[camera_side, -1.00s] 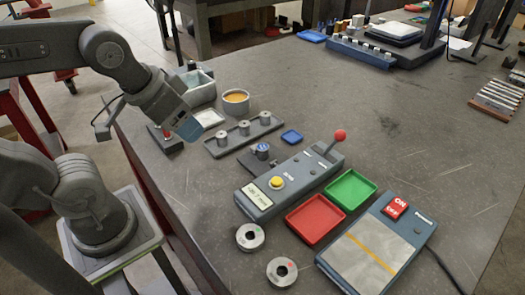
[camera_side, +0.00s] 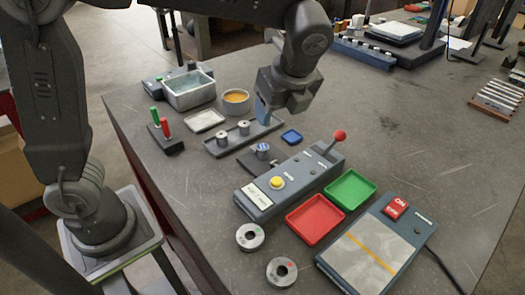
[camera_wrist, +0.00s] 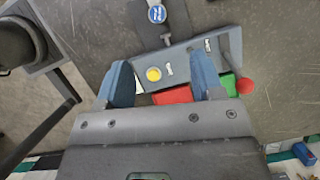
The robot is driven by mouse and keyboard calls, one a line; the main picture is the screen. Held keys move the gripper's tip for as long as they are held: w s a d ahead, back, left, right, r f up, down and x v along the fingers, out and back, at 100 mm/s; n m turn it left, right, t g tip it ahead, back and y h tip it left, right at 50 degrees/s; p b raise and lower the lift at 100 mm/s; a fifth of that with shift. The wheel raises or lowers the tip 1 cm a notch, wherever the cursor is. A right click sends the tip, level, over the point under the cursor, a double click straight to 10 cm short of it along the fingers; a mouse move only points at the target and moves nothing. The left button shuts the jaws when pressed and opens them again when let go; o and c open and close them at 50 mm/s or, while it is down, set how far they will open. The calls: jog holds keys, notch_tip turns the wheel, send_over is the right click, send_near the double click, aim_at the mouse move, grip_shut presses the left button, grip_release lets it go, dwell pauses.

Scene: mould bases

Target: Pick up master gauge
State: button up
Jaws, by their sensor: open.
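My gripper (camera_side: 263,110) is open above the right end of a grey tray (camera_side: 218,151) holding metal cylinders (camera_side: 244,127). Its blue fingers spread apart in the wrist view (camera_wrist: 163,78), with nothing seen held between them. A cylinder seen earlier at the tray's right end is hidden behind my gripper in the side view. A blue-topped round piece (camera_side: 263,150) stands on a dark plate, and also shows at the top of the wrist view (camera_wrist: 157,14). Two steel rings (camera_side: 250,237) lie at the front, one marked green and one red. I cannot tell which piece is the master gauge.
A control box (camera_side: 290,180) with a yellow button and red-knobbed lever stands right of the plate. Red (camera_side: 315,221) and green (camera_side: 350,189) trays lie beside it. A block with red and green handles (camera_side: 165,138) is at left.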

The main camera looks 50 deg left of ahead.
send_over(263, 147)
jog(key=d, duration=0.2)
notch_tip(263, 147, down, 7)
jog(key=shift+f, duration=0.2)
jog(key=shift+x, duration=2.8)
jog(key=shift+s+d, duration=0.1)
jog(key=shift+s, duration=0.15)
jog(key=shift+c, duration=0.4)
grip_shut()
